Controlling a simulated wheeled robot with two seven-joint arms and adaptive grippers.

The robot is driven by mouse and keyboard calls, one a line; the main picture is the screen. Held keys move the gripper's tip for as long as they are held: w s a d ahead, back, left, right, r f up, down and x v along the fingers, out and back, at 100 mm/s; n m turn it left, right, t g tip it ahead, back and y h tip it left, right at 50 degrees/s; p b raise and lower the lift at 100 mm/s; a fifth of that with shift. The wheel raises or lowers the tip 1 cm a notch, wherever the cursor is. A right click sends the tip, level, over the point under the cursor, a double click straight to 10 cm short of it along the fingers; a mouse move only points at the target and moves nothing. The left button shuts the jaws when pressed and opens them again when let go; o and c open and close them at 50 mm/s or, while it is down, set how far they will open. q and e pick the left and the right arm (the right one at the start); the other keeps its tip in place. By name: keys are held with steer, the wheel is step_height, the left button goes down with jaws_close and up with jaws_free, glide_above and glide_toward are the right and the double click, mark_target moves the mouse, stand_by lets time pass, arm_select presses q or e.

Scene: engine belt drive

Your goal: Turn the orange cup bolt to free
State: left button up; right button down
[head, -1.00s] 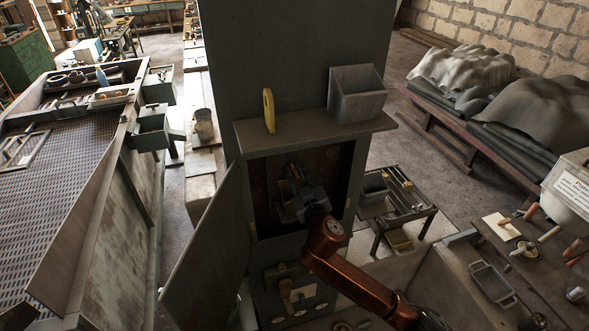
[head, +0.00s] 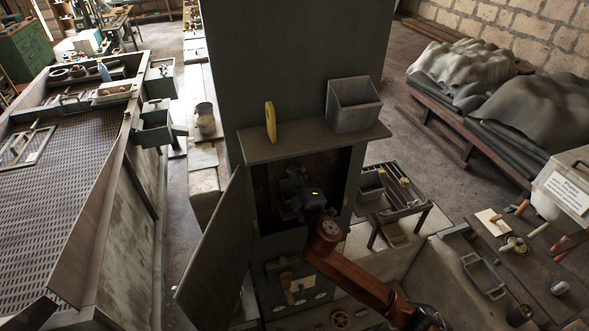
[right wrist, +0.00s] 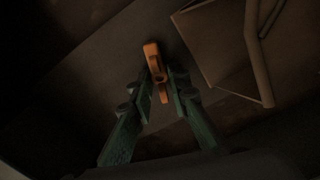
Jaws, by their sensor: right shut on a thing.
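The orange cup bolt (right wrist: 154,62) shows in the right wrist view as an orange piece with a wider top and a narrower lower end between my green fingers. My right gripper (right wrist: 160,84) is shut on it. In the head view my right gripper (head: 297,182) reaches into the open, dark cabinet recess. The bolt cannot be made out there, hidden by the gripper and shadow. My left gripper is in neither view.
The cabinet door (head: 218,245) stands open to the left of my right arm. A shelf (head: 300,142) above the recess carries a yellow object (head: 270,121) and a grey bin (head: 352,108). The recess is narrow, with walls close around the gripper.

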steer(key=shift+n+p, duration=0.85)
steer(key=shift+n, duration=0.85)
steer(key=shift+f, duration=0.1)
steer(key=c, duration=1.8)
jaws_free()
steer(key=shift+a, duration=0.1)
steer(key=v, duration=1.2)
